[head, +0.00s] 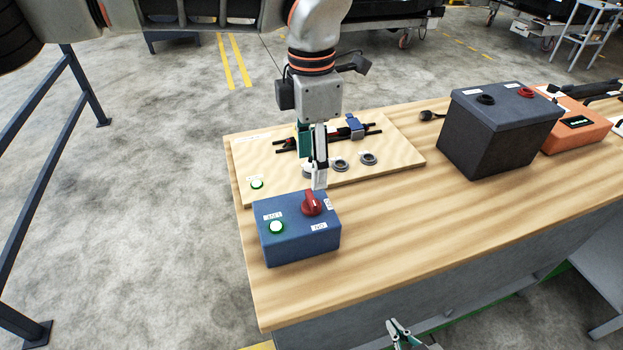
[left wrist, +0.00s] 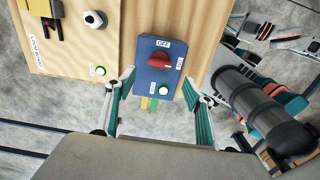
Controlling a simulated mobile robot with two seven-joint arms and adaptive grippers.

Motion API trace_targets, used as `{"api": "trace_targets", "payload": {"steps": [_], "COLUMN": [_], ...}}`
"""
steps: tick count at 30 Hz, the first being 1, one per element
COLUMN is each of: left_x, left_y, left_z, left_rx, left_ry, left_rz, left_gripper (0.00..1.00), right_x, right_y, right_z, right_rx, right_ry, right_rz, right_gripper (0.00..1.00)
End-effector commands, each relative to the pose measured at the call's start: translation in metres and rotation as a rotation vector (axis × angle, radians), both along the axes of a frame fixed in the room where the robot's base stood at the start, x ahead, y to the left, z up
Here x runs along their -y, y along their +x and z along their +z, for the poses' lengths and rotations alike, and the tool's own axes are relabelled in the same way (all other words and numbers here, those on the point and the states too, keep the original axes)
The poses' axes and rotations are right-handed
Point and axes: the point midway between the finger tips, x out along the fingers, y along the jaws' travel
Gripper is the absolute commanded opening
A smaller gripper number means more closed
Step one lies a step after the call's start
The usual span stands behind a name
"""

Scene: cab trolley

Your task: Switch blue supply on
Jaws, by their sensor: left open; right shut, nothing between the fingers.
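The blue supply box (head: 290,245) stands on the near left part of the wooden bench. Its red rotary knob (head: 311,204) is on top, and its green lamp (head: 277,227) looks lit. In the left wrist view the knob (left wrist: 160,60) lies roughly crosswise, between an OFF label at the top and a label at its right that seems to read ON. My left gripper (head: 319,183) points down just behind and above the knob. In the left wrist view its fingers (left wrist: 160,78) are spread, with nothing held. My right gripper (head: 398,326) is shut and empty, low in front of the bench.
A wooden board (head: 385,175) behind the box carries a green lamp (head: 257,184), ring-shaped fittings and dark connectors. A black battery (head: 490,135) and an orange case (head: 578,136) stand to the right. The bench (head: 400,225) is clear right of the blue box.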

Motion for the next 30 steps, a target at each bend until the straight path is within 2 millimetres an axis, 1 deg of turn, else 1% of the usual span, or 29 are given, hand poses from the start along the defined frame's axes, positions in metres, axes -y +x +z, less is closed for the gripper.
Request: {"api": "trace_targets", "payload": {"steps": [1, 3, 6, 9, 23, 26, 29, 30], "left_x": [0.000, 0.000, 0.000, 0.000, 0.001, 0.011, 0.040, 0.057], "left_y": [0.001, 0.001, 0.000, 0.000, -0.001, -0.008, -0.030, -0.043], "left_z": [0.009, 0.019, 0.028, 0.033, 0.034, 0.025, 0.006, -0.002], "left_rx": [0.003, 0.002, 0.001, 0.000, -0.003, -0.024, -0.081, -0.112], "left_ry": [0.000, 0.000, 0.000, 0.000, -0.002, -0.034, -0.129, -0.188], "left_rz": [0.002, 0.001, 0.001, 0.000, -0.002, -0.025, -0.084, -0.114], "left_gripper": [0.53, 0.53, 0.53, 0.53, 0.53, 0.53, 0.53, 0.53], "right_x": [0.000, 0.000, 0.000, 0.000, 0.000, -0.001, -0.001, -0.001], "right_y": [0.000, 0.000, 0.000, 0.000, 0.000, 0.000, 0.000, 0.000], "right_z": [0.000, 0.000, 0.000, 0.000, 0.000, 0.000, 0.000, 0.000], "right_rx": [0.000, 0.000, 0.000, 0.000, 0.001, 0.000, 0.001, 0.001], "right_ry": [0.000, 0.000, 0.000, 0.001, 0.001, 0.002, 0.003, 0.003], "right_rz": [0.000, 0.000, 0.000, -0.001, 0.000, 0.000, 0.000, 0.000], "right_gripper": [0.00, 0.00, 0.00, 0.00, 0.00, 0.00, 0.00, 0.00]}}
